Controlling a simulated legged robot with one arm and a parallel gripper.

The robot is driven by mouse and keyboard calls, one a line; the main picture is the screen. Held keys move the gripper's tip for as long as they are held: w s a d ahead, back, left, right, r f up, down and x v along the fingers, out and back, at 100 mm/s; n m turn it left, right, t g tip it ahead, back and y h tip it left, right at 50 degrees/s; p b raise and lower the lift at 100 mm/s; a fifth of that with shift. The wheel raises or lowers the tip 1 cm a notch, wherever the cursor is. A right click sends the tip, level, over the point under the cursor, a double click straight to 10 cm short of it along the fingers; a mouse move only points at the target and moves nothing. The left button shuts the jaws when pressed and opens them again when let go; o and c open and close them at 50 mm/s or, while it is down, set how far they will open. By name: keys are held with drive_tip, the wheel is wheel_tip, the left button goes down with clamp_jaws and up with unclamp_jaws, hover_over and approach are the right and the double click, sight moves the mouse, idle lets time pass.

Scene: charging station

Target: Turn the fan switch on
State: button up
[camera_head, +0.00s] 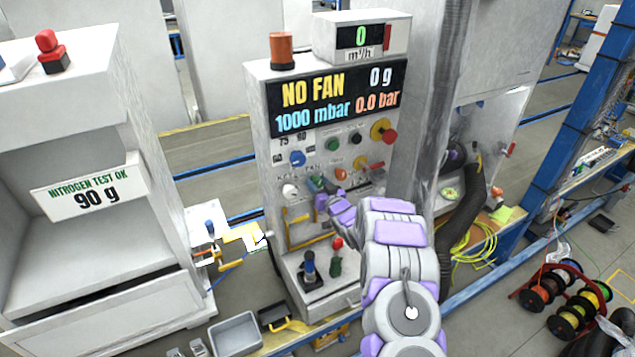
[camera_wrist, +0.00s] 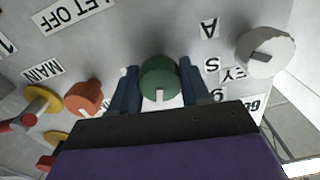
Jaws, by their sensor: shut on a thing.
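The control panel (camera_head: 264,150) of the charging station stands in the middle of the head view, and its display (camera_head: 335,98) reads "NO FAN", "0 g", "1000 mbar" and "0.0 bar". My gripper (camera_head: 322,198) is at the panel's lower row of knobs. In the wrist view, my gripper (camera_wrist: 158,92) has a dark finger on each side of a green knob (camera_wrist: 159,74) and is shut on it. A pale mark shows on the knob's near edge. My gripper covers part of the knob's label, so I cannot read it fully.
Close beside are a white knob (camera_wrist: 265,50) and an orange knob (camera_wrist: 84,97). A red and yellow knob (camera_wrist: 38,104) is farther left. Joysticks (camera_head: 310,268) stand on the ledge below. A thick dark hose (camera_head: 470,205) hangs to the right.

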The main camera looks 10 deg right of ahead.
drive_tip(key=m+p, duration=0.1)
drive_tip(key=m, duration=0.2)
drive_tip(key=shift+d+r+m+p, duration=0.1)
drive_tip(key=shift+r+m+p, duration=0.05)
drive_tip(key=shift+m+p, duration=0.25)
drive_tip(key=m+p, duration=0.1)
drive_tip(key=m, duration=0.2)
drive_tip(key=shift+m, duration=0.3)
drive_tip(key=m+p, duration=0.2)
drive_tip(key=m, duration=0.3)
drive_tip(key=shift+f+m+p, duration=0.2)
drive_tip(key=shift+m+p, duration=0.3)
drive_tip(key=shift+m, duration=0.4)
drive_tip(key=shift+f, duration=0.1)
drive_tip(key=o, duration=1)
drive_tip(key=shift+d, duration=0.15)
drive_tip(key=shift+o, duration=0.2)
